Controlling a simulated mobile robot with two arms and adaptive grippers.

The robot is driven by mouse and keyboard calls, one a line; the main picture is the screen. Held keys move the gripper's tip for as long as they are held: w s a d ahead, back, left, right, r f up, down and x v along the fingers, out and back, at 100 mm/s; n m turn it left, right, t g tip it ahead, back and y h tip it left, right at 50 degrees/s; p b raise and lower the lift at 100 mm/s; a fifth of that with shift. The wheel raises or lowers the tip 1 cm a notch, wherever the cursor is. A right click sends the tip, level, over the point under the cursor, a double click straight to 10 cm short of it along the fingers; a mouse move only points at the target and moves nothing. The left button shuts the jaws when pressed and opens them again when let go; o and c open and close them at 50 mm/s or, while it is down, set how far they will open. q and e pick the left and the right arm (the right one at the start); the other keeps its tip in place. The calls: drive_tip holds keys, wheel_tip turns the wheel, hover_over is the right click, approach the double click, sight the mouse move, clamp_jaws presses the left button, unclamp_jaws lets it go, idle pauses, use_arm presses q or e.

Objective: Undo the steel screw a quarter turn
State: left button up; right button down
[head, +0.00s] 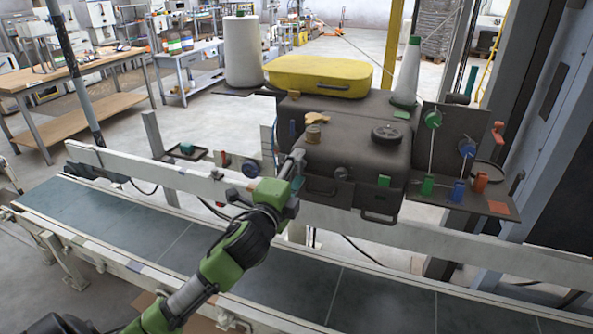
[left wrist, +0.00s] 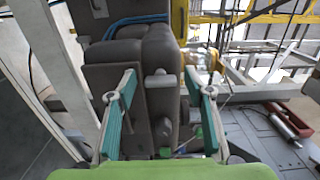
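My left gripper (head: 294,164) is at the left front of the dark bagging machine (head: 352,140), close to its front face. In the left wrist view the left gripper (left wrist: 160,74) is open, with its two teal fingers apart and nothing clearly held between them. A short grey cylindrical fitting (left wrist: 160,79) stands out from the machine between the fingertips; it may be the steel screw, but I cannot be sure. A round grey disc (left wrist: 163,127) also shows lower between the fingers. In the head view a small grey knob (head: 341,172) is on the machine's front, right of the gripper. My right gripper is out of view.
A brass-coloured knob (head: 313,131) and a black round cap (head: 387,133) sit on the machine's top. A yellow case (head: 318,75) lies behind. The conveyor belt (head: 372,300) runs along the front, with a white rail (head: 430,238) between belt and machine.

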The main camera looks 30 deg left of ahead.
use_arm(q)
drive_tip(key=shift+s, duration=0.15)
drive_tip(key=v, duration=1.1)
drive_tip(key=shift+s, duration=0.4)
wheel_tip(320, 180, down, 33)
drive_tip(key=a+n+g+h, duration=0.1)
drive_tip(key=a+n+g, duration=0.1)
drive_tip(key=n+g, duration=0.3)
drive_tip(key=s+d+f+n+g+h, duration=0.1)
drive_tip(key=s+f+g, duration=0.1)
drive_tip(key=s+f, duration=0.35)
drive_tip(key=s+d+f+n+g, duration=0.1)
drive_tip(key=s+d+f+g, duration=0.15)
drive_tip(key=f, duration=0.65)
drive_tip(key=s+d+f+n+g+h, duration=0.1)
drive_tip(key=s+f, duration=0.4)
drive_tip(key=f, duration=0.3)
drive_tip(key=s+d+f+n+g, duration=0.1)
drive_tip(key=s+d+f+g, duration=0.1)
drive_tip(key=s+f, duration=0.3)
drive_tip(key=s+d+f+n+g+h, duration=0.1)
drive_tip(key=s+d+f, duration=0.3)
drive_tip(key=s, duration=0.9)
drive_tip(key=s+d+f+n+g, duration=0.2)
drive_tip(key=s+d+f+g, duration=0.1)
drive_tip(key=s+f, duration=0.4)
drive_tip(key=shift+s+n, duration=0.3)
drive_tip(key=shift+s, duration=0.9)
